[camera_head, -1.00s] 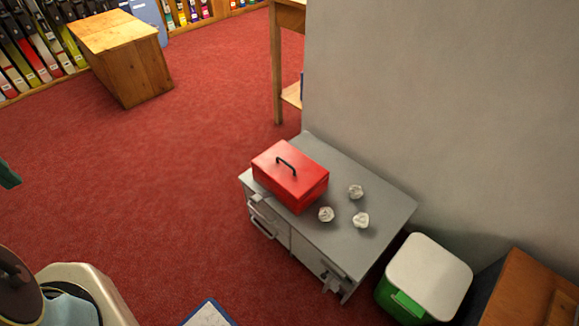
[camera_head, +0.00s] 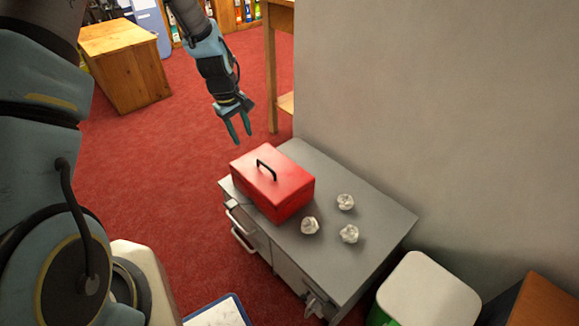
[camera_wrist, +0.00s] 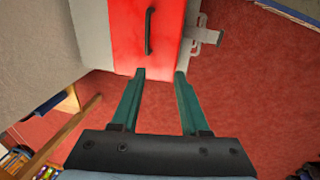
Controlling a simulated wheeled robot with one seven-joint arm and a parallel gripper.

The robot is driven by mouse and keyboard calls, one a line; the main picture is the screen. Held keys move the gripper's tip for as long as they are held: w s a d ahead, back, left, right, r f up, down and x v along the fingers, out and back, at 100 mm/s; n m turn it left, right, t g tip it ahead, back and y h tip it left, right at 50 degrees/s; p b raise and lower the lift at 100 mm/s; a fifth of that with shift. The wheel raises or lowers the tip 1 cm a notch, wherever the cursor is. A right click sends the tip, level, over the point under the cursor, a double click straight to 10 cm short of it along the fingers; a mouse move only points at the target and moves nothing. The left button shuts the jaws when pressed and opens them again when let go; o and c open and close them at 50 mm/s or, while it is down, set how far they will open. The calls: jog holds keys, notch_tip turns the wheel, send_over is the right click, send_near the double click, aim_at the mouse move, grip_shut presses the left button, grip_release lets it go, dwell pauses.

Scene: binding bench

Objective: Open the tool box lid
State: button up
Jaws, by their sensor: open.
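The red tool box (camera_head: 272,182) sits on the grey cabinet, its lid shut, with a black handle (camera_head: 266,169) on top. My gripper (camera_head: 238,130) is open and empty, pointing down, above and beyond the box's far left side in the head view. In the wrist view, the red box (camera_wrist: 146,50) is ahead at the top, partly cut off by the frame edge. The black handle (camera_wrist: 149,31) also shows there. The two green fingers of my gripper (camera_wrist: 160,78) are apart, with red carpet between them, and appear short of the box.
Three crumpled white paper balls (camera_head: 345,202) lie on the grey cabinet (camera_head: 365,225) right of the box. A grey wall (camera_head: 430,110) stands close behind. A white-lidded green bin (camera_head: 425,290) is at the lower right. Red carpet (camera_head: 150,150) is clear to the left.

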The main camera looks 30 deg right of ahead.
aim_at(264, 163)
jog(key=d+f, duration=0.1)
jog(key=f, duration=0.3)
jog(key=d+f, duration=0.2)
jog(key=f, duration=0.2)
jog(key=d+f, duration=0.2)
jog(key=f, duration=0.2)
jog(key=shift+s+d+f, duration=0.25)
jog(key=shift+s+f, duration=0.1)
jog(key=shift+s, duration=0.05)
grip_shut()
dwell(0.9)
